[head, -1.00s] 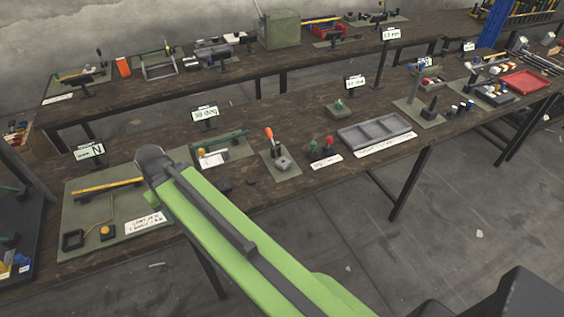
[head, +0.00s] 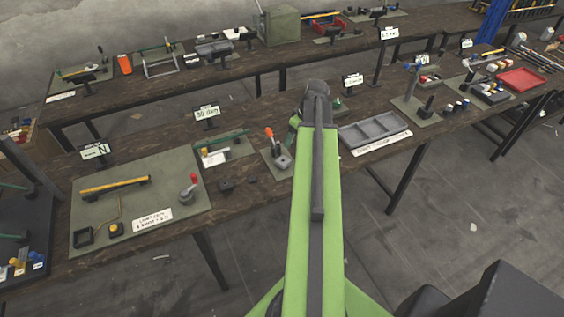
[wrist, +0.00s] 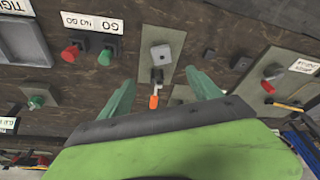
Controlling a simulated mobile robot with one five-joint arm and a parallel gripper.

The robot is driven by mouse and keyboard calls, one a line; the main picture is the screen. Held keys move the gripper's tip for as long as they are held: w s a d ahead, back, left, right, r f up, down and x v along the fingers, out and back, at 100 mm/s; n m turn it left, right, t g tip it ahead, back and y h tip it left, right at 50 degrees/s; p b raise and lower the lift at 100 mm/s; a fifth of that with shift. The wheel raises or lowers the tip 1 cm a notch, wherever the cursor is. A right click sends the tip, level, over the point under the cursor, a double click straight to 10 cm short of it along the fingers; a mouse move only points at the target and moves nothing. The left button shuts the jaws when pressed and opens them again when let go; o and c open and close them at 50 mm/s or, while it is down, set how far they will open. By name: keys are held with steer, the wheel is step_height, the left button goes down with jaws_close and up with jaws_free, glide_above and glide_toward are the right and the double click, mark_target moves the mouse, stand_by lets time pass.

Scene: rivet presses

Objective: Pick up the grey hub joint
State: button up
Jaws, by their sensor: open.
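A small grey block with a dark spot on it, which looks like the grey hub joint (head: 283,162), sits on a narrow green-grey mat beside an orange-handled toggle clamp (head: 269,135). In the wrist view the hub joint (wrist: 160,55) is near the top middle, with the clamp's orange handle (wrist: 154,102) below it. My gripper (wrist: 162,80) is open and empty; its two green fingers stand wide apart, to either side of the clamp in the picture. In the head view my arm hides most of the gripper.
Two small dark blocks (head: 226,185) lie left of the mat. A grey divided tray (head: 372,131) is to the right. In the wrist view a red knob (wrist: 70,52) and a green knob (wrist: 105,55) stand by the GO/NO GO label. A large mat (head: 170,185) carries a red-handled clamp.

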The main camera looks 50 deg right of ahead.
steer(key=b, duration=1.2)
glide_above(283, 159)
steer(key=s, duration=0.3)
steer(key=f, duration=1.1)
steer(key=shift+s+a+f, duration=0.15)
steer(key=shift+a+f, duration=0.1)
steer(key=shift+f, duration=0.1)
steer(key=b+x, duration=0.1)
steer(key=x, duration=0.1)
steer(key=b+x, duration=0.1)
steer(key=b, duration=0.1)
steer(key=b+x, duration=0.1)
steer(key=x, duration=0.1)
steer(key=shift+w+a+f+b, duration=0.1)
steer(key=shift+w+f+b, duration=0.05)
steer(key=shift+w+b, duration=0.25)
steer(key=shift+c, duration=0.2)
steer(key=c, duration=1.4)
steer(key=shift+r+p, duration=0.25)
steer(key=shift+p, duration=0.1)
